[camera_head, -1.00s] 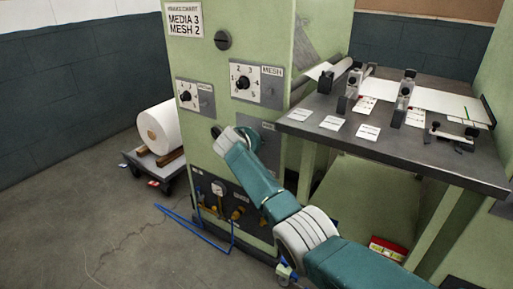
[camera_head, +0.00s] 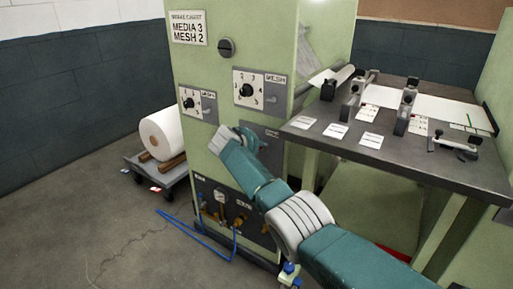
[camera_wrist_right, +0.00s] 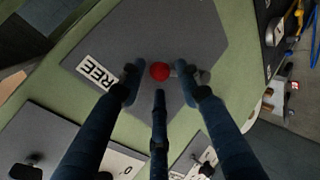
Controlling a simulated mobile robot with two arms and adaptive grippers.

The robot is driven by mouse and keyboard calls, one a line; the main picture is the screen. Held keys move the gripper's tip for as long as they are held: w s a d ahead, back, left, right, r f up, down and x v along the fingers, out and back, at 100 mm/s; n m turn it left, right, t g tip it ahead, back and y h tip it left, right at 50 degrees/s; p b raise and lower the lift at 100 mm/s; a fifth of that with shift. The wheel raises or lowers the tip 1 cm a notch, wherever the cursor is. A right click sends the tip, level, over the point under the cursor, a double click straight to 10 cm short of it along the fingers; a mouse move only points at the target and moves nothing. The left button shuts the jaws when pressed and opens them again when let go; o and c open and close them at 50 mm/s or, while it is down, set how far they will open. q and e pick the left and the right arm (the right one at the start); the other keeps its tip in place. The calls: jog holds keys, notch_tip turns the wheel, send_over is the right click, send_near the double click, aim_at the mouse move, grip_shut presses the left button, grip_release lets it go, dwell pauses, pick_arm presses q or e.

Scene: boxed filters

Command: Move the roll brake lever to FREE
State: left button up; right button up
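The roll brake lever shows in the right wrist view as a red round knob (camera_wrist_right: 160,71) in front of a dark grey plate (camera_wrist_right: 178,32). A white FREE label (camera_wrist_right: 98,72) is on that plate, left of the knob in this view. My right gripper (camera_wrist_right: 160,84) is open, with its fingers spread on both sides of the knob and one below it; I see no clear contact. In the head view my teal right arm reaches the green machine front by the grey brake plate (camera_head: 262,137); its wrist hides the lever and most of the fingers. My left gripper is not in view.
Two dial plates, the upper one marked MESH (camera_head: 261,90), sit above the wrist. A worktable (camera_head: 440,172) with cards and clamps juts out at right. Pneumatic fittings (camera_head: 238,217) and a blue hose are below.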

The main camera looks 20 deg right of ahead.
jog(key=v, duration=1.2)
jog(key=shift+f, duration=0.1)
